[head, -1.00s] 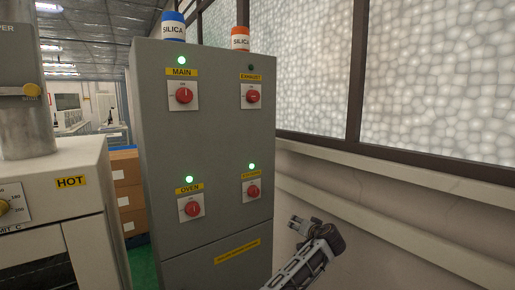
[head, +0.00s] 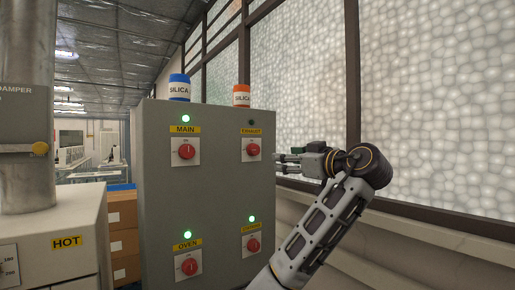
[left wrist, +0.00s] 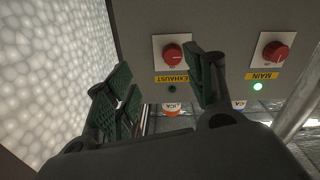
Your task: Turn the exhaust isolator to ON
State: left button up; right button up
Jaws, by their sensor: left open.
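The exhaust isolator (head: 253,150) is a red rotary knob on a white plate, upper right on the grey cabinet's front. Its yellow EXHAUST label (head: 251,131) is above it, and the lamp (head: 251,122) over that is dark. My left gripper (head: 279,163) is just right of the knob, fingers pointing at the cabinet, open and empty. In the left wrist view, which is upside down, the exhaust knob (left wrist: 173,53) lies ahead between the spread fingers (left wrist: 158,85), nearer the right one, apart from them. The knob's pointer is too small to read surely. My right gripper is not in view.
The MAIN knob (head: 187,152), OVEN knob (head: 189,266) and a lower right knob (head: 253,245) share the cabinet (head: 215,205); their lamps are green. Blue-banded (head: 179,88) and orange-banded (head: 242,96) SILICA containers stand on top. A windowed wall (head: 430,120) is at right.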

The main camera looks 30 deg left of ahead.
aim_at(256, 149)
pick_arm(q)
jog(key=shift+s+d+r+n+g, duration=0.1)
jog(key=shift+s+r+n+g, duration=0.2)
jog(key=shift+s+r+n, duration=0.65)
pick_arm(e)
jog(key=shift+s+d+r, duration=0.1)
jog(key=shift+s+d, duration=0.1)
pick_arm(q)
jog(key=shift+s+r+m, duration=0.2)
jog(key=shift+m, duration=0.05)
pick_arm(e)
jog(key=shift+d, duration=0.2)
pick_arm(q)
jog(key=p+x, duration=0.4)
jog(key=x, duration=0.8)
jog(key=shift+r, duration=0.2)
jog(key=shift+x, duration=0.95)
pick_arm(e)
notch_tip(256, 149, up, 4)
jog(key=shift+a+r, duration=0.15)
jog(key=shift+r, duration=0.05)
